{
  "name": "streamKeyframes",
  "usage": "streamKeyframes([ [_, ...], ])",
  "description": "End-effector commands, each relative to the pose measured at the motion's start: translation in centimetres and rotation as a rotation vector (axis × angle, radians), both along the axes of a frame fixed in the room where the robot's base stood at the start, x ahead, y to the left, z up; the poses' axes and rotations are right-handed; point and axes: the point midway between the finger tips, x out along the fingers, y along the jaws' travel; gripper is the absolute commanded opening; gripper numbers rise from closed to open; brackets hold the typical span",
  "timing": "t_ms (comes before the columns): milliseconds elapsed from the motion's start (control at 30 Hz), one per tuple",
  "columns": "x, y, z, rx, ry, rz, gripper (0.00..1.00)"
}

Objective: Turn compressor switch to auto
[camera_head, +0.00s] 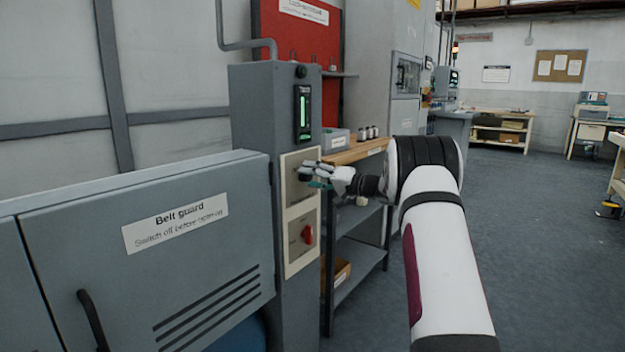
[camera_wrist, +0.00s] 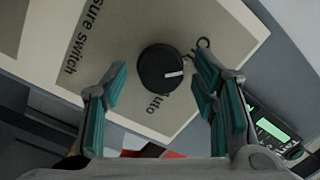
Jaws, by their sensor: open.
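The pressure switch in the wrist view is a round black knob (camera_wrist: 157,68) with a white pointer mark, on a cream label plate (camera_wrist: 115,25).
A red rotary switch (camera_head: 308,235) sits on the lower plate of the column (camera_head: 255,110). A green-lit display (camera_head: 303,113) is above. The belt guard cabinet (camera_head: 110,280) stands left, and a shelf unit (camera_head: 358,250) behind. Open floor (camera_head: 530,230) lies right.

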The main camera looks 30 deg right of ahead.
Motion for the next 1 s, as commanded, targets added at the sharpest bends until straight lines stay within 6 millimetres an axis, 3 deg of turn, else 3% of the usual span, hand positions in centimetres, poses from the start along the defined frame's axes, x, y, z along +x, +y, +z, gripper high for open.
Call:
streamKeyframes([
  [267,0.08,0.02,0.02,0.000,-0.001,-0.001,0.51],
  [467,0.07,0.01,0.02,0.000,-0.001,-0.001,0.06],
  [1000,0.05,-0.08,-0.01,0.119,0.042,-0.003,0.06],
])
